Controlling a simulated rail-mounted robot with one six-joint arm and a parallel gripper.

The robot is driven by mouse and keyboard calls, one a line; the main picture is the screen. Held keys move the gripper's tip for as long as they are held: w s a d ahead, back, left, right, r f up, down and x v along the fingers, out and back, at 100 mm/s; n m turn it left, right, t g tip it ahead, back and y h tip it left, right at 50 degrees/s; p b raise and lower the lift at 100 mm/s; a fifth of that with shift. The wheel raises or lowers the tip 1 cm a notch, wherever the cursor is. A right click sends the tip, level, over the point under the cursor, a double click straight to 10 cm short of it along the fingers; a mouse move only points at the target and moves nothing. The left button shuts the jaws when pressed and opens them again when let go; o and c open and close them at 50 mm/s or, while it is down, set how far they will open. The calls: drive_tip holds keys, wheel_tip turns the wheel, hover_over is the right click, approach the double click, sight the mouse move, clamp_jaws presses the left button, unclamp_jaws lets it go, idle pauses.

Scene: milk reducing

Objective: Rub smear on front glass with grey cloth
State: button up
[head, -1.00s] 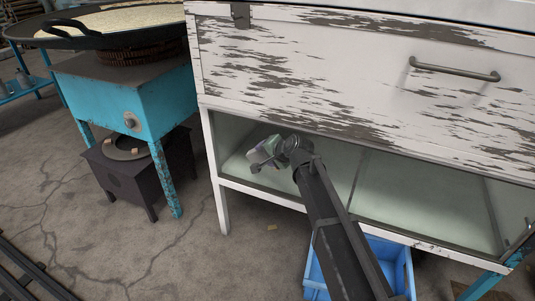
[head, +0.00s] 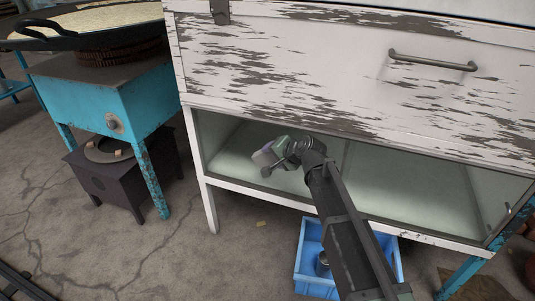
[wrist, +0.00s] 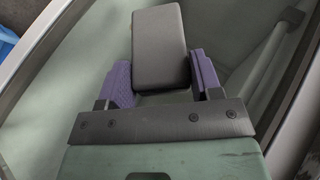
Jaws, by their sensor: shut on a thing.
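The front glass (head: 400,180) is the pale greenish pane low in the white cabinet, inside a white frame. My gripper (head: 264,157) is in front of its left part in the head view. In the wrist view the purple fingers of my gripper (wrist: 156,80) are shut on a dark grey, flat rectangular piece, which I take for the grey cloth (wrist: 158,45). Pale glass lies behind it. I cannot tell whether the cloth touches the glass. I cannot make out the smear in either view.
The cabinet's peeling white upper front (head: 300,70) has a metal handle (head: 432,61). A blue crate (head: 309,262) holding a metal item stands on the floor below, partly behind my arm. A turquoise stand (head: 105,95) with a large pan (head: 85,28) is at left.

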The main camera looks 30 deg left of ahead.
drive_tip(key=shift+s, duration=0.1)
drive_tip(key=shift+s+d, duration=0.2)
drive_tip(key=shift+s, duration=0.75)
drive_tip(key=shift+s+d, duration=0.15)
drive_tip(key=shift+s, duration=0.85)
drive_tip(key=shift+s+d, duration=0.2)
drive_tip(key=shift+s, duration=0.75)
drive_tip(key=shift+s, duration=0.1)
drive_tip(key=shift+s+d, duration=0.15)
drive_tip(key=shift+s, duration=0.55)
drive_tip(key=shift+s+d, duration=0.1)
drive_tip(key=shift+s, duration=0.55)
